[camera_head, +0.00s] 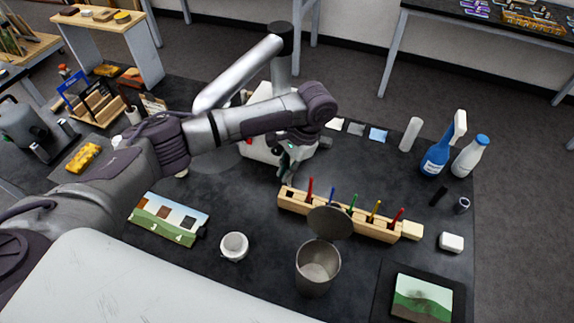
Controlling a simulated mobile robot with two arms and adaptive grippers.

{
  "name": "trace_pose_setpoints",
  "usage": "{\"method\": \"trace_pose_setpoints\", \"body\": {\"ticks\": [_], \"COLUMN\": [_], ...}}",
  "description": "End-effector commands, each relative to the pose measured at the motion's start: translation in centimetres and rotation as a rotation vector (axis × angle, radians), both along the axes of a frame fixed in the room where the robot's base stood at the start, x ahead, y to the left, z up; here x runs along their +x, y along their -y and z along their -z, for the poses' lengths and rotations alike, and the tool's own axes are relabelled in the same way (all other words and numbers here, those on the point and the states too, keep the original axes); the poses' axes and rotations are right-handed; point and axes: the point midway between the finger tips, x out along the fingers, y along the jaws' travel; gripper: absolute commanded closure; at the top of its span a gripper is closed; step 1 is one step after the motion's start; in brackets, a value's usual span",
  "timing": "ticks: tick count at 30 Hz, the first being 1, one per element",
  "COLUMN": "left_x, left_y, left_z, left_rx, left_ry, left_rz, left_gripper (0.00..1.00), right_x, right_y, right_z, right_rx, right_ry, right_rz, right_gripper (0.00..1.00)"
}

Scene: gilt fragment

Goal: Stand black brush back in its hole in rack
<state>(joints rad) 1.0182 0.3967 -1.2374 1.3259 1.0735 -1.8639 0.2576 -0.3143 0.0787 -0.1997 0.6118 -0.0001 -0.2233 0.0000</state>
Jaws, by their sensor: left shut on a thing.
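The wooden rack (368,228) lies on the dark table right of centre. Several coloured brushes, including a green brush (352,203) and a yellow brush (374,210), stand in it. The hole at its left end (290,193) shows dark and has no brush standing in it. My left gripper (289,164) is shut just above and behind that end of the rack. What it holds is dark and thin against the dark table, seemingly the black brush; its tip and tilt are hard to make out. My right gripper is not in view.
A metal canister (318,270) with a raised round lid (330,222) stands in front of the rack, the lid hiding part of it. A white cup (234,246) and a picture panel (168,218) are left. A blue spray bottle (436,158) and white bottle (470,156) stand right.

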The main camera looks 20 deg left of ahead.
Motion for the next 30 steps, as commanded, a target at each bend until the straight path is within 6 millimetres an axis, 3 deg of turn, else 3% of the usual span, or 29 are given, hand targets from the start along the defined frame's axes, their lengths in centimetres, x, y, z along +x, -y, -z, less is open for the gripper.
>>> {"method": "trace_pose_setpoints", "body": {"ticks": [2,5,11,15,25,30], "left_x": [-0.1,-0.2,-0.4,-0.6,-0.8,-0.8], "left_y": [0.2,0.5,0.9,0.3,-0.5,-0.5], "left_z": [1.2,2.1,3.8,4.7,6.6,6.7], "left_rx": [0.000,-0.001,-0.001,-0.001,-0.001,-0.001], "left_ry": [0.000,0.000,0.001,-0.002,0.000,0.000], "left_rz": [0.001,0.003,0.004,-0.001,-0.003,-0.003], "left_gripper": [1.00,1.00,1.00,1.00,1.00,1.00], "right_x": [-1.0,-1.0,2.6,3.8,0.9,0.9], "right_y": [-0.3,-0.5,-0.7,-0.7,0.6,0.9], "right_z": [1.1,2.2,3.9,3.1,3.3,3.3], "right_rx": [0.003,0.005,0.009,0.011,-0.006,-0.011], "right_ry": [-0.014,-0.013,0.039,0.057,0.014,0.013], "right_rz": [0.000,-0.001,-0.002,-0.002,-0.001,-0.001], "right_gripper": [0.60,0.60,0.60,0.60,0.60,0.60]}}
